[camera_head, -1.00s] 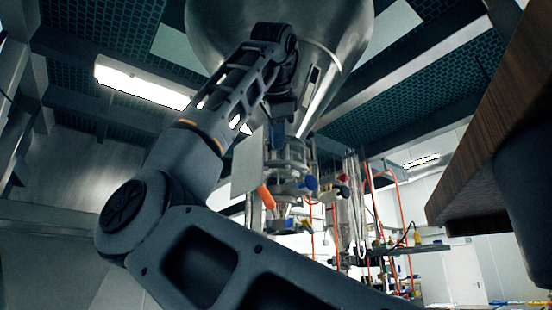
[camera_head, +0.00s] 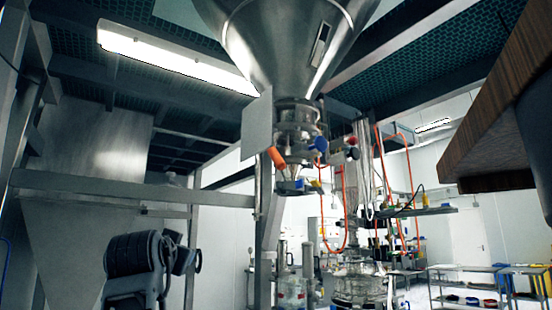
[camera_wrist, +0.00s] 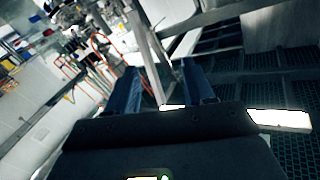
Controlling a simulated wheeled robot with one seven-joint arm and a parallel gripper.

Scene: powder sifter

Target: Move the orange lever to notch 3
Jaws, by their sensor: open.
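The orange lever (camera_head: 277,157) is small in the head view. It sits tilted beside the glass and metal valve section under the large steel hopper (camera_head: 285,40). A flat grey plate (camera_head: 257,125) stands just left of the valve section. The notches are too small to make out, so the lever's notch cannot be told. My gripper (camera_wrist: 160,82) shows in the wrist view with its two dark fingers spread apart and nothing between them. In the head view my arm is low at the left, well away from the lever. I cannot pick out the lever in the wrist view.
A wooden slab (camera_head: 490,115) juts in at the upper right. A steel post (camera_head: 267,205) stands below the plate. Orange hoses (camera_head: 345,205) and glassware (camera_head: 358,285) are right of the valve. Shelves (camera_head: 465,285) stand at the far right.

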